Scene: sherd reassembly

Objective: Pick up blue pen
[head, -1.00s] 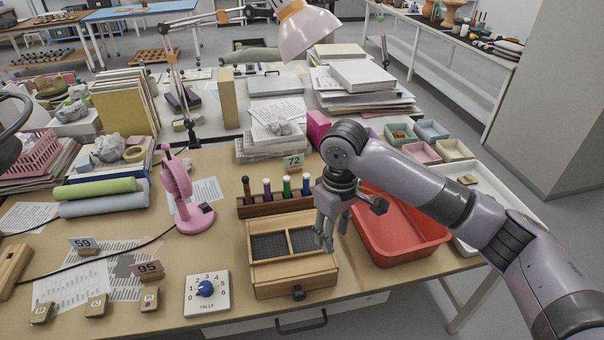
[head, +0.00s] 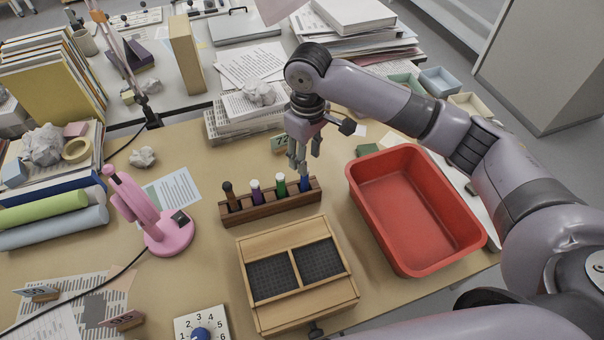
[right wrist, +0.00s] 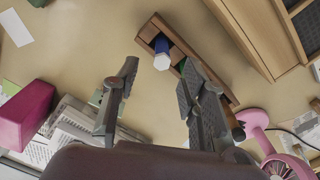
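The blue pen (head: 305,184) stands upright at the right end of a dark wooden rack (head: 270,207). My right gripper (head: 303,166) points down just above and behind the blue pen, and its fingers partly overlap the pen's top in the head view. In the right wrist view the blue pen (right wrist: 162,52) shows its pale end, ahead of and between the two spread fingers (right wrist: 157,78). The fingers are apart and hold nothing. My left gripper is in neither view.
A two-compartment wooden box (head: 262,242) lies in front. A red tray (head: 415,262) is at right, a pink lamp-like stand (head: 168,235) at left, and stacked papers behind.

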